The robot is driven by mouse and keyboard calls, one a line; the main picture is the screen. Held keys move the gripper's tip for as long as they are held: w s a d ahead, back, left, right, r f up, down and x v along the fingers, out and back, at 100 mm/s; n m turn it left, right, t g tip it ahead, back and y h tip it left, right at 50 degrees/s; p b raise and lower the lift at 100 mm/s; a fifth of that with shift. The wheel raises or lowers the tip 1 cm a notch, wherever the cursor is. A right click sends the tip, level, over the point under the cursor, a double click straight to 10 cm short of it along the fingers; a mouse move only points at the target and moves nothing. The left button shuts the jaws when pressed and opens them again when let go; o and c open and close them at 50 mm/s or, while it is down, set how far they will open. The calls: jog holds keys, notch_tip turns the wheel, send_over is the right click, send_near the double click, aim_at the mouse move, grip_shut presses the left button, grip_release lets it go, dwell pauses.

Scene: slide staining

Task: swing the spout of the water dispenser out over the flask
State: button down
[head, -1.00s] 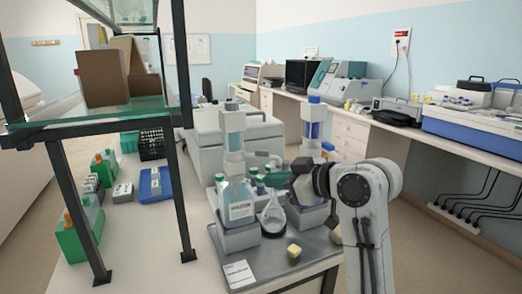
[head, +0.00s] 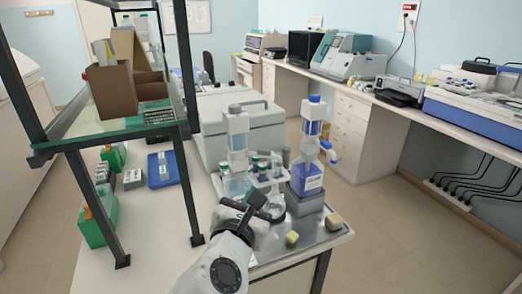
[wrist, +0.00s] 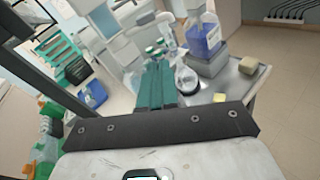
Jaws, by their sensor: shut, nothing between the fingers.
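Two bottle-top dispensers stand on the grey tray (head: 322,228). The left one (head: 237,143) has a clear bottle, now partly behind my arm. The right one (head: 306,177) has a blue-purple bottle and a blue spout (head: 328,151) pointing right; its bottle also shows in the wrist view (wrist: 203,42). I cannot read which label says water. The clear flask (head: 277,204) stands between them, partly hidden; it shows in the wrist view (wrist: 187,82). My gripper (head: 260,203) is shut and empty, in front of the flask and left bottle. Its teal fingers (wrist: 157,72) appear left of the flask.
Green-capped small bottles stand behind the flask. A glass shelf on dark posts (head: 187,190) rises at left, with a blue box (head: 162,168) beyond. Open floor lies to the right.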

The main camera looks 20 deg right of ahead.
aim_at(264, 154)
jog(key=w+d, duration=0.2)
jog(key=w, duration=0.1)
jog(key=w+d+r+n+p, duration=0.1)
jog(key=w+d, duration=0.1)
jog(key=w, duration=0.1)
jog(key=w+d+r+n+t+h+p, duration=0.1)
jog(key=w+d, duration=0.1)
jog(key=w, duration=0.1)
jog(key=shift+w, duration=0.3)
jog(key=shift+a, duration=0.1)
jog(key=shift+w+f, duration=0.1)
